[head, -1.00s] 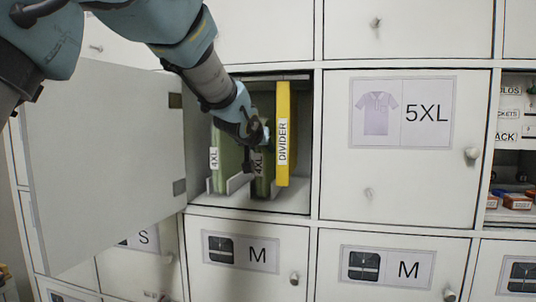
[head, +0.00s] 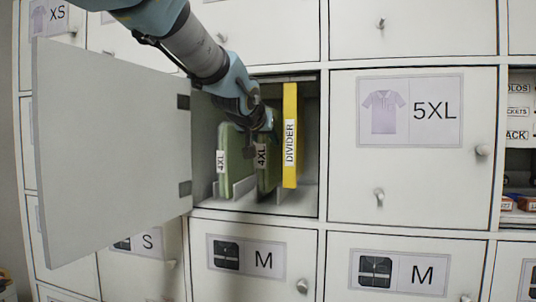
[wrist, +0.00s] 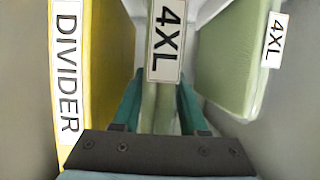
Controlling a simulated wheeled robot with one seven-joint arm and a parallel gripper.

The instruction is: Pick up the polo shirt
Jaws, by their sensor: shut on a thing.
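Two green folded shirts labelled 4XL stand upright in the open locker. My gripper (wrist: 160,120) is shut on the middle shirt (wrist: 164,95), with one teal finger on each side of it, below its label in the wrist view. In the head view that gripped shirt (head: 266,172) stands between the other green shirt (head: 232,165) on the left and the yellow divider (head: 290,135) on the right. The other shirt also shows at the right of the wrist view (wrist: 235,60). My gripper and wrist hide the top of the gripped shirt in the head view.
The locker's door (head: 110,150) stands open to the left. Low white partitions rise from the locker floor beside the shirts. Closed doors surround it, with the 5XL door (head: 410,190) to the right. A shelf with small items is at the far right.

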